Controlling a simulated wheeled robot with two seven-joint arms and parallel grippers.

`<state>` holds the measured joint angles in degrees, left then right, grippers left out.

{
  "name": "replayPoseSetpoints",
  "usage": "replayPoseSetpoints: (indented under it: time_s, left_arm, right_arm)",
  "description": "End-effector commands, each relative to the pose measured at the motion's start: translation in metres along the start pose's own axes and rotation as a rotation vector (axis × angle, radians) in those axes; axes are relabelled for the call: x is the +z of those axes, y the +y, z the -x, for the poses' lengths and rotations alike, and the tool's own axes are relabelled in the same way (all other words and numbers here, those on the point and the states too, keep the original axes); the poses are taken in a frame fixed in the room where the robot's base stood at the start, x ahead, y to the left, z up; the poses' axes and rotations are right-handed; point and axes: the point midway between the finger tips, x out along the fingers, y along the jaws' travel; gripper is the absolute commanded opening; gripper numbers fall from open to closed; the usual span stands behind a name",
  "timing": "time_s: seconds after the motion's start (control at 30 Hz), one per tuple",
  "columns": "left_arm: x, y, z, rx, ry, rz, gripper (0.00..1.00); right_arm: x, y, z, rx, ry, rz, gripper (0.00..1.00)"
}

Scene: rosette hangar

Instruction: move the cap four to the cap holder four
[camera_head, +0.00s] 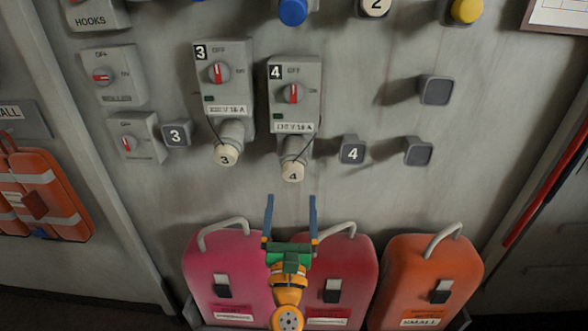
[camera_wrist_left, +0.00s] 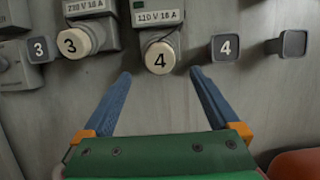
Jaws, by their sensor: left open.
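Cap four (camera_head: 292,172) is a cream disc marked 4 on the socket under switch box 4 (camera_head: 294,95). It also shows in the left wrist view (camera_wrist_left: 160,58). Cap holder four (camera_head: 352,151) is a grey square peg marked 4 on the wall, right of the cap; its face is bare, and it also shows in the left wrist view (camera_wrist_left: 225,47). My left gripper (camera_head: 291,200) is open and empty, its two blue fingers pointing up just below cap four, apart from it. In the left wrist view the fingertips (camera_wrist_left: 160,75) lie either side of the cap's lower edge. My right gripper is not in view.
Cap three (camera_head: 227,155) sits on the neighbouring socket, with holder three (camera_head: 176,134) to its left. Bare grey pegs (camera_head: 436,90) are on the right wall. Pink cases (camera_head: 228,270) and an orange case (camera_head: 428,280) stand below.

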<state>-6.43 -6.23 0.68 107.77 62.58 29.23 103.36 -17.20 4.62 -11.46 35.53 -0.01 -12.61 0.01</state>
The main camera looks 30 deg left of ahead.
Motion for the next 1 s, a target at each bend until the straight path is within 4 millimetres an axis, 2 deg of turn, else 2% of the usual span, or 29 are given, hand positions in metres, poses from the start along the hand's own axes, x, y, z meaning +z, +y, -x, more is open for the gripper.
replayPoseSetpoints:
  time_s: [0.03,0.2,0.5,1.0]
  left_arm:
    - [0.004,0.0,-0.009,0.0,-0.002,-0.001,0.95]
    - [0.003,0.0,-0.034,0.001,-0.002,-0.001,0.95]
    - [0.0,0.0,-0.066,0.0,-0.001,-0.003,0.95]
    - [0.0,0.0,-0.07,-0.001,0.0,-0.002,0.95]
  right_arm:
    - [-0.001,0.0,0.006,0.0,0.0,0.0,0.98]
    - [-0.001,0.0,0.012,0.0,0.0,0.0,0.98]
    - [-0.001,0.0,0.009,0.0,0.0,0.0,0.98]
    - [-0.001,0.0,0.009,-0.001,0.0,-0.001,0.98]
